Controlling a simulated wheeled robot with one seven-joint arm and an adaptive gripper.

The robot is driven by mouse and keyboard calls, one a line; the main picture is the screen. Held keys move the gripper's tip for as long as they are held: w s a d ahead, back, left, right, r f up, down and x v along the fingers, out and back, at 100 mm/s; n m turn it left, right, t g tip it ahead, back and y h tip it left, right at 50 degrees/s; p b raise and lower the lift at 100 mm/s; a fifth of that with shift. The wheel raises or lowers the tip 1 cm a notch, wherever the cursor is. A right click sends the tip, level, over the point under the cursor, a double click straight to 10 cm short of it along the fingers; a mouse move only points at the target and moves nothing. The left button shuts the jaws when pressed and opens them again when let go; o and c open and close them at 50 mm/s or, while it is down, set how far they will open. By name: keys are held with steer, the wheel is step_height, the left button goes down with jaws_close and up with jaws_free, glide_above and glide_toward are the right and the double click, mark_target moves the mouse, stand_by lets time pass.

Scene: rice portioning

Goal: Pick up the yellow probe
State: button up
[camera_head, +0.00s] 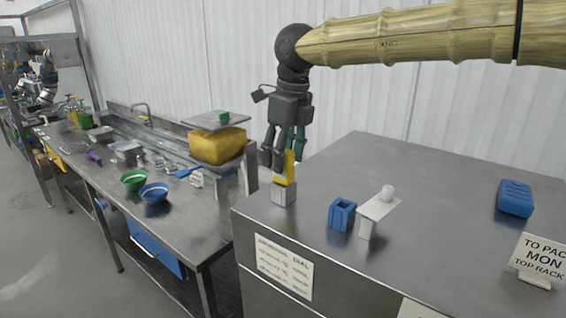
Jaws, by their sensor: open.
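The yellow probe (284,178) stands upright in a small light grey block (284,194) near the left edge of the near steel counter. My gripper (284,160) points down over it, open, with its fingers around the probe's upper part. The fingers hide part of the probe, and I cannot tell whether they touch it.
On the near counter (440,190) stand an empty blue holder (342,215), a white stand (379,207), a blue case (515,198) and a sign (540,256). A lower steel bench at left holds green (135,180) and blue bowls (154,193). The counter's back is clear.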

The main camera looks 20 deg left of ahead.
steer(key=shift+d+f, duration=0.1)
steer(key=shift+f, duration=0.25)
steer(key=c, duration=1.1)
steer(key=shift+c, duration=0.2)
